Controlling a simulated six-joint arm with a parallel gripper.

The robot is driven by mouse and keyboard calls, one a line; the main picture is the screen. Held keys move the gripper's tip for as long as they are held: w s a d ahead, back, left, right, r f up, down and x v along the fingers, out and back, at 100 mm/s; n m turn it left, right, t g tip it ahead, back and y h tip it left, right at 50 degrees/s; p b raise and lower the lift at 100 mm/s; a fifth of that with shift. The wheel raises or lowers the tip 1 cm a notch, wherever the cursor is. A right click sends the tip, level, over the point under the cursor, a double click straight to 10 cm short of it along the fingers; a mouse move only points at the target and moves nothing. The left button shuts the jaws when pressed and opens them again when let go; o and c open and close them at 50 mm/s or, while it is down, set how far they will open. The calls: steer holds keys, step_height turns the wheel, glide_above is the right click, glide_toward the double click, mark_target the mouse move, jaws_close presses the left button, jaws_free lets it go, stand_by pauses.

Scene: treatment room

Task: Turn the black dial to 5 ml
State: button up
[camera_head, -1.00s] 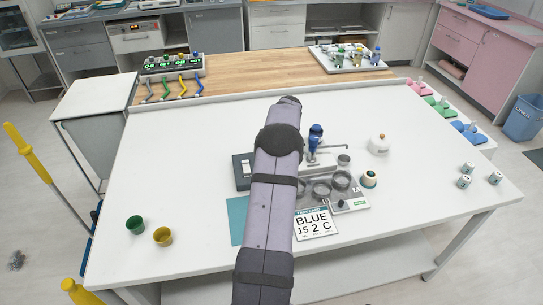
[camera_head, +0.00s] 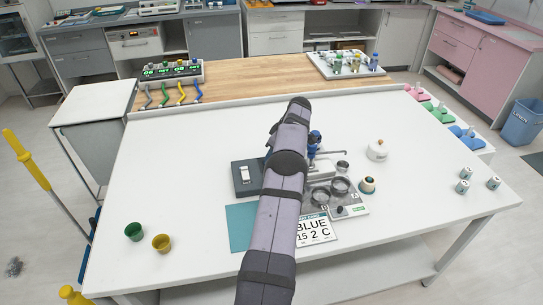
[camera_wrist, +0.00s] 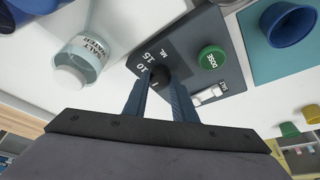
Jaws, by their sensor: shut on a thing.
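The black dial (camera_wrist: 158,76) sits on a dark grey panel (camera_wrist: 185,45) in the wrist view, beside the white markings 10, 15 and ML. My gripper (camera_wrist: 160,88) is shut on the dial, with one blue finger on each side. A small white mark shows near the dial's lower edge; I cannot tell which number it points to. A green DOSE button (camera_wrist: 212,58) and a white switch (camera_wrist: 209,95) are on the same panel. In the head view the panel's box (camera_head: 246,176) shows left of my arm; the dial and gripper are hidden there.
A salt water bottle (camera_wrist: 82,58) stands close left of my fingers in the wrist view, and a blue cup (camera_wrist: 288,22) is at upper right. In the head view, a task card (camera_head: 315,231) reads BLUE 15 2 C. The table's left front is mostly clear.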

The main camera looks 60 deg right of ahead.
stand_by(0.3)
steer(key=o, duration=1)
steer(key=shift+o, duration=0.2)
steer(key=b+v, duration=0.2)
steer(key=v, duration=0.5)
steer(key=shift+r, duration=0.2)
steer(key=shift+s, duration=0.1)
